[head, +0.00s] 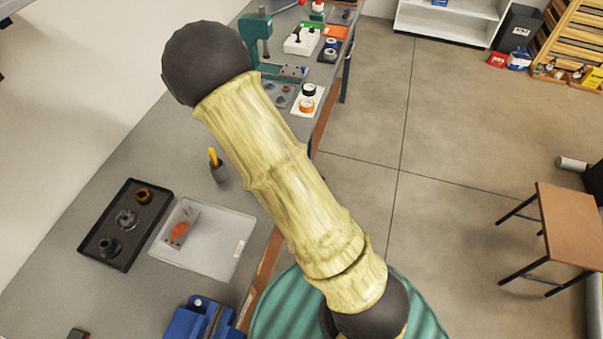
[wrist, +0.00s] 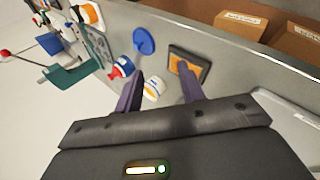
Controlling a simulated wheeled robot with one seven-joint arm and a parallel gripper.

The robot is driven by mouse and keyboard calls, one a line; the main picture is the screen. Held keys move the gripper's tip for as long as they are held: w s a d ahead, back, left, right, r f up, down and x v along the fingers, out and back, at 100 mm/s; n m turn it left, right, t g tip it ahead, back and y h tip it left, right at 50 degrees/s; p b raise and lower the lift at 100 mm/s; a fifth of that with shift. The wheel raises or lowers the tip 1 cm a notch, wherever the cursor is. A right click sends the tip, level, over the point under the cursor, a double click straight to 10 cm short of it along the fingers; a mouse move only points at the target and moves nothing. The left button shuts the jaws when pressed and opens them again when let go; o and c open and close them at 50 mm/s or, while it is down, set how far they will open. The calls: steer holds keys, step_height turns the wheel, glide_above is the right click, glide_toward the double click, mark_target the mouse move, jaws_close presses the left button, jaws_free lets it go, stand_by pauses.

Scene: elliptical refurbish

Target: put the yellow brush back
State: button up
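A small yellow upright thing (head: 213,156) stands in a dark grey cup (head: 219,173) on the bench in the head view. It may be the yellow brush, but it is too small to be sure. My gripper (wrist: 159,78) shows in the wrist view with its two purple fingers apart. I see nothing clearly held between them. A white item with orange and blue marks (wrist: 153,90) shows in the gap; its distance is unclear. My gripper is not visible in the head view, where my arm covers the middle. No brush is clear in the wrist view.
On the bench (head: 110,294) are a black tray (head: 128,265) with several dark parts, a clear bin (head: 235,226) and a blue vise (head: 186,322). The wrist view shows a blue disc (wrist: 144,41), a dark square frame (wrist: 187,62) and cardboard boxes (wrist: 240,27).

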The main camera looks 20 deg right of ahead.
steer(key=s+r+m+g+y, duration=0.2)
steer(key=s+r+m+g, duration=0.3)
steer(key=s+r+m, duration=0.8)
steer(key=shift+d+r+m, duration=0.2)
steer(key=shift+r+m, duration=0.15)
steer(key=shift+m, duration=0.25)
